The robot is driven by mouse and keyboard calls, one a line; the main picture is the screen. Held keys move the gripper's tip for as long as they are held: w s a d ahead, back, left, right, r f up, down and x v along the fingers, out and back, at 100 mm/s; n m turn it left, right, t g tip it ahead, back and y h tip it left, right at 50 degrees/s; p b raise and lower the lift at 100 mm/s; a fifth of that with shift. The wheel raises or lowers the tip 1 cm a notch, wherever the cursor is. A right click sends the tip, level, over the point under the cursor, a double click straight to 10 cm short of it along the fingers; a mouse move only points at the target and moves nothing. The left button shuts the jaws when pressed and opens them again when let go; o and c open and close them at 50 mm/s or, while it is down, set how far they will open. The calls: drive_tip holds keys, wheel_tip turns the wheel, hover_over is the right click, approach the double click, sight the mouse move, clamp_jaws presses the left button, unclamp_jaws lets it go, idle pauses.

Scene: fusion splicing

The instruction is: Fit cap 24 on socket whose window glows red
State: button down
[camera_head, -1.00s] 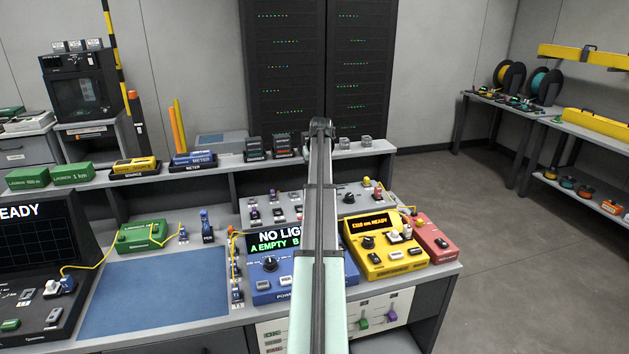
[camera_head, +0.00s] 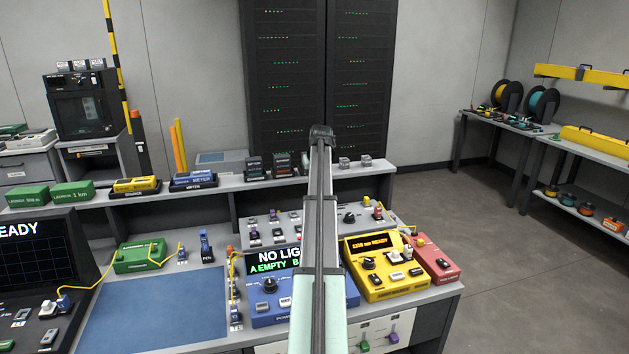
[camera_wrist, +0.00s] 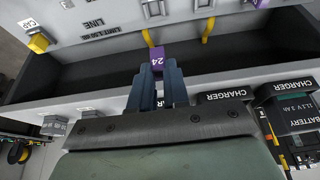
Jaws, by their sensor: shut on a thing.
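In the wrist view, my gripper (camera_wrist: 157,84) has its blue fingers shut on a small purple cap (camera_wrist: 156,59) marked 24, whose lettering is upside down. The cap is held in front of a dark recess, below a pale panel (camera_wrist: 115,22) lettered LINE. In the head view my arm runs up the middle, and my gripper and the cap cannot be made out. A grey panel (camera_head: 290,222) with several small fittings stands behind the blue power meter. I cannot make out a socket window glowing red in either view.
The blue meter (camera_head: 268,305), yellow unit (camera_head: 382,284) and red box (camera_head: 436,265) crowd the bench front. Chargers (camera_head: 254,168) stand on the back shelf. A blue mat (camera_head: 155,310) lies clear at left. A yellow fitting (camera_wrist: 38,43) projects at left in the wrist view.

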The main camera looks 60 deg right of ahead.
drive_tip(key=shift+a, duration=0.1)
drive_tip(key=s+a+f, duration=0.1)
drive_tip(key=a+f, duration=0.2)
drive_tip(key=a, duration=1)
drive_tip(key=shift+s+d+f, duration=0.1)
drive_tip(key=shift+d+f, duration=0.05)
drive_tip(key=shift+f, duration=1.35)
drive_tip(key=shift+s+d+f, duration=0.1)
drive_tip(key=shift+d+f, duration=0.05)
drive_tip(key=shift+f, duration=1.3)
drive_tip(key=shift+f, duration=0.5)
drive_tip(key=c, duration=1)
unclamp_jaws()
drive_tip(key=shift+c, duration=0.2)
drive_tip(key=v, duration=1.4)
